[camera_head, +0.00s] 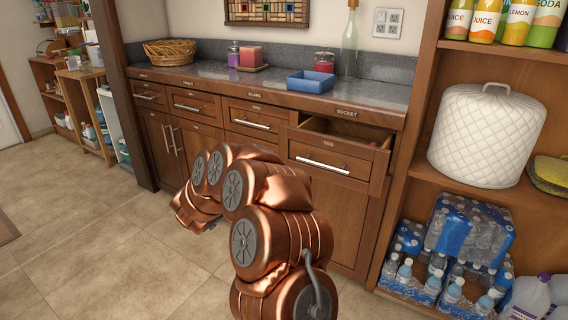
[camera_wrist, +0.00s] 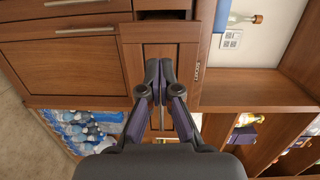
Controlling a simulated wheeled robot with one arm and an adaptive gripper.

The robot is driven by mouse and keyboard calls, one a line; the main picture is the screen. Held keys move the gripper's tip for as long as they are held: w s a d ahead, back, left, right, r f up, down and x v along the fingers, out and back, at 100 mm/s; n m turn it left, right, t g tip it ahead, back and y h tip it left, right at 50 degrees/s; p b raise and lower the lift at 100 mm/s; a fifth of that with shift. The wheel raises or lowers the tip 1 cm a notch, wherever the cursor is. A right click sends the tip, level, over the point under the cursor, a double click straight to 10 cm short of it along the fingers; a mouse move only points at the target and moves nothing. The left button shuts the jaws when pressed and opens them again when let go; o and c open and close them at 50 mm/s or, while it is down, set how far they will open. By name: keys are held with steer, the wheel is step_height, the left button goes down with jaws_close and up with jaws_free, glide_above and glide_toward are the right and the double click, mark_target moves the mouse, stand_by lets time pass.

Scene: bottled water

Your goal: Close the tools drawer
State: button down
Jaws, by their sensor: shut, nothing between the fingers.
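The drawer at the right end of the counter row stands partly open in the head view; its wooden front (camera_head: 333,160) has a metal bar handle (camera_head: 322,165) and a small label too small to read surely. A red item (camera_head: 373,143) lies inside. In the wrist view, which is turned sideways, my gripper (camera_wrist: 160,88) is shut and empty, its fingers together before a framed wooden front (camera_wrist: 148,50) beside the SOCKET label. Whether the fingers touch it I cannot tell. A dark gap (camera_wrist: 163,15) shows at the top. My gripper is hidden in the head view.
The other drawers (camera_head: 197,104) in the row look shut. The counter (camera_head: 215,75) holds a blue tray (camera_head: 311,82), candles and a basket (camera_head: 170,52). Shelves with water bottle packs (camera_head: 465,232) stand at the right. The tiled floor (camera_head: 90,235) at left is clear.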

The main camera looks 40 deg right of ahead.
steer(key=s+d+f+m+g, duration=0.1)
steer(key=s+d, duration=0.1)
steer(key=b, duration=0.2)
glide_toward(288, 150)
steer(key=shift+h, duration=0.4)
steer(key=x, duration=0.7)
steer(key=shift+f, duration=0.2)
steer(key=shift+d, duration=0.1)
